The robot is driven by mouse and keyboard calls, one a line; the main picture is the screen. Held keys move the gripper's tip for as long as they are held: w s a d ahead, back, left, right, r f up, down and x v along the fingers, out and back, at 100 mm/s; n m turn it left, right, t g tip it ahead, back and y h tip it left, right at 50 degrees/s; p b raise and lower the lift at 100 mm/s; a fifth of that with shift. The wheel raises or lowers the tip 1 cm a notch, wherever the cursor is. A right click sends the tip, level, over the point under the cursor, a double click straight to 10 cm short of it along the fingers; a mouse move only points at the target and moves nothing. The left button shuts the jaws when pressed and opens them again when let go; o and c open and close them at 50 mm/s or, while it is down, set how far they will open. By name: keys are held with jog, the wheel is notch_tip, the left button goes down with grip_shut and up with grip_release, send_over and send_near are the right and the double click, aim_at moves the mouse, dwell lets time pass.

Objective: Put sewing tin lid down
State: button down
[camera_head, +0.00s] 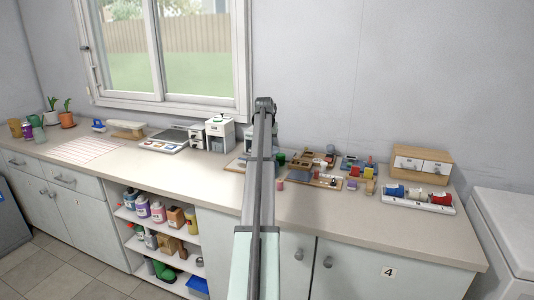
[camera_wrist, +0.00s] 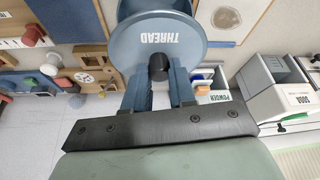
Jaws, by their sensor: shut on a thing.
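The sewing tin lid (camera_wrist: 190,55) is a round blue-grey disc marked THREAD with a black knob (camera_wrist: 158,66) at its middle. My gripper (camera_wrist: 157,80) is shut on this knob in the wrist view, one finger on each side. A blue-grey rounded form (camera_wrist: 150,6) shows past the lid's far edge; I cannot tell whether it is the tin. How high the lid is above the counter cannot be told. In the head view my arm hides the gripper, and I cannot make out the lid.
The counter (camera_head: 340,220) holds thread spools on a white tray (camera_head: 420,203), a wooden drawer box (camera_head: 422,163), a scale (camera_head: 165,143) and white dispensers (camera_head: 218,133). In the wrist view, a POWDER box (camera_wrist: 220,97) and a SODA box (camera_wrist: 300,101) stand to the right.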

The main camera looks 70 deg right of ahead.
notch_tip(320, 180, up, 2)
jog(key=shift+r, duration=0.25)
jog(key=shift+s+d+r, duration=0.2)
jog(key=shift+s, duration=0.35)
jog(key=shift+s+d+r, duration=0.15)
jog(key=shift+s+r, duration=0.05)
jog(key=shift+s, duration=0.3)
jog(key=s+d+f+m+g, duration=0.15)
jog(key=s+f, duration=0.25)
jog(key=s, duration=0.8)
jog(key=shift+d+f+m, duration=0.15)
jog(key=shift+f+m, duration=0.35)
jog(key=shift+f, duration=1.1)
jog(key=shift+d+f+m, duration=0.1)
jog(key=shift+f+m, duration=0.45)
jog(key=shift+f, duration=1.05)
jog(key=shift+d+f+m, duration=0.15)
jog(key=shift+f+m, duration=0.35)
jog(key=shift+f, duration=1.1)
jog(key=shift+f, duration=0.1)
jog(key=c, duration=0.9)
grip_release()
jog(key=shift+c, duration=0.2)
